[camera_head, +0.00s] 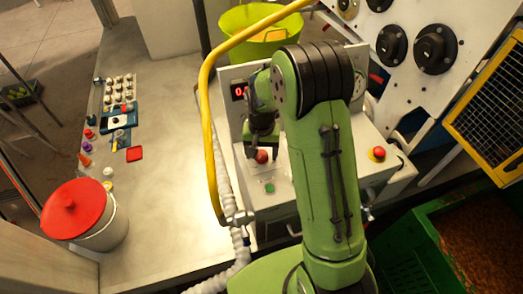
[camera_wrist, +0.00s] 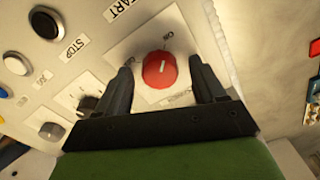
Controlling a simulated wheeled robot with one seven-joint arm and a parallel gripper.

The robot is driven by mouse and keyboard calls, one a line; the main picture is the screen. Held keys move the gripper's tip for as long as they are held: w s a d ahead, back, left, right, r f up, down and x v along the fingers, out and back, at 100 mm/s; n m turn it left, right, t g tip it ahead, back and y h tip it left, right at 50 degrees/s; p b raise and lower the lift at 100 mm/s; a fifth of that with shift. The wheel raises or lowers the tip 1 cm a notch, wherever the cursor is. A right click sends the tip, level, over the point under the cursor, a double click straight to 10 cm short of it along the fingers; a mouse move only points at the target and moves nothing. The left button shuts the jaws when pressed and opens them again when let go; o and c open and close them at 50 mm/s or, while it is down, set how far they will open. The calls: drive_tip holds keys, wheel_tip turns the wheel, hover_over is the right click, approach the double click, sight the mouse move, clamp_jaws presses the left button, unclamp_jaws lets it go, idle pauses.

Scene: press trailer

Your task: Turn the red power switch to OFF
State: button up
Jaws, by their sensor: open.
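The red power switch (camera_wrist: 159,71) is a round knob with a short white mark, on a pale plate in the wrist view. My gripper (camera_wrist: 160,78) is open, with one dark finger on each side of the knob. A gap shows on each side, so the fingers seem not to touch it. In the head view the red switch (camera_head: 262,156) sits just below my gripper (camera_head: 261,142), on the front panel of the grey machine (camera_head: 288,207). The arm hides part of that panel.
In the head view, a yellow hose (camera_head: 204,110) runs left of the arm. A red mushroom button (camera_head: 378,153) is at right.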

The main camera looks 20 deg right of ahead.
drive_tip(key=c, duration=1.1)
drive_tip(key=shift+o, duration=0.2)
drive_tip(key=shift+n, duration=0.4)
drive_tip(key=n+b, duration=0.1)
drive_tip(key=n, duration=0.2)
drive_tip(key=shift+n+b, duration=0.3)
drive_tip(key=shift+n, duration=0.1)
drive_tip(key=n+b, duration=0.1)
drive_tip(key=n, duration=0.3)
drive_tip(key=shift+n, duration=0.3)
drive_tip(key=n+b, duration=0.1)
drive_tip(key=n, duration=0.3)
drive_tip(key=shift+n+b, duration=0.45)
drive_tip(key=shift+n, duration=1.95)
